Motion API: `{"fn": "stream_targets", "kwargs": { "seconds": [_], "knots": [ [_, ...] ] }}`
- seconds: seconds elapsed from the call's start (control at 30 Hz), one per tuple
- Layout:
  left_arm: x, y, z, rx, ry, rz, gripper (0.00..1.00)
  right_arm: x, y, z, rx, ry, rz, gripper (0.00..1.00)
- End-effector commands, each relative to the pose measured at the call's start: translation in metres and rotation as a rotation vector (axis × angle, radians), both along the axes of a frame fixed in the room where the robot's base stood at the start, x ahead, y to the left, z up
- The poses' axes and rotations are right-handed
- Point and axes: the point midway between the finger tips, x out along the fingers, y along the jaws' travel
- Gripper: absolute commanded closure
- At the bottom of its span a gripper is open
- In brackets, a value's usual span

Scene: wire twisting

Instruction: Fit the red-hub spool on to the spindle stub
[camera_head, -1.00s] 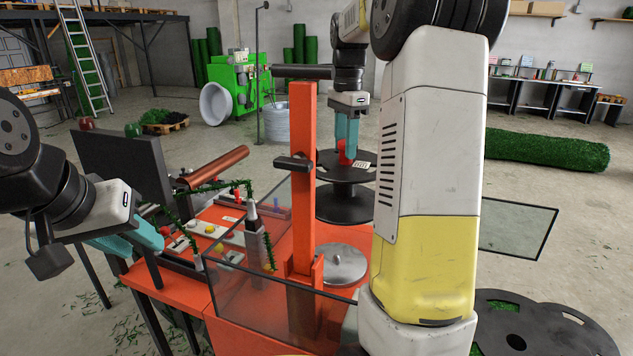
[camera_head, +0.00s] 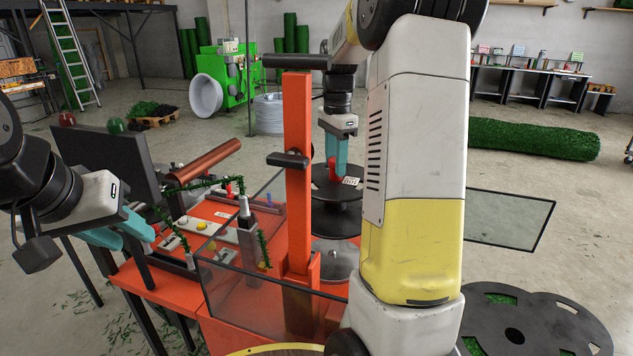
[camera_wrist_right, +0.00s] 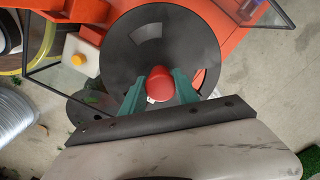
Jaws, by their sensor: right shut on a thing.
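The black red-hub spool (camera_head: 337,222) hangs upright from my right gripper (camera_head: 337,168), whose teal fingers are shut on its red hub (camera_head: 331,167). In the right wrist view the red hub (camera_wrist_right: 160,84) sits between both fingers, above the black flange (camera_wrist_right: 125,50). A grey round plate (camera_head: 335,262) lies on the orange machine, just below and nearer than the spool in the picture. The spool's lower flange overlaps its far edge, and I cannot make out the spindle stub.
An orange upright post (camera_head: 297,180) stands left of the spool. Clear guard panels (camera_head: 270,285) edge the machine. A green twisted wire (camera_head: 205,183) runs over the panel area. Black discs (camera_head: 540,325) lie at the lower right. Open floor lies behind the spool.

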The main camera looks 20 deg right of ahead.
Motion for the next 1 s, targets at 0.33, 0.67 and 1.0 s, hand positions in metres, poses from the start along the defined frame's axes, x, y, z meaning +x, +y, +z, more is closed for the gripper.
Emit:
{"fn": "stream_targets", "kwargs": {
  "seconds": [0.33, 0.67, 1.0],
  "knots": [
    [0.000, 0.000, 0.000, 0.000, 0.000, 0.000, 0.64, 0.000, 0.000, -0.061, 0.000, 0.000, 0.000, 1.00],
    [0.000, 0.000, 0.000, 0.000, 0.000, 0.000, 0.64, 0.000, 0.000, -0.065, 0.000, -0.002, 0.000, 1.00],
    [0.000, 0.000, 0.000, 0.000, 0.000, 0.000, 0.64, 0.000, 0.003, -0.070, 0.000, -0.003, 0.000, 1.00]
  ]
}}
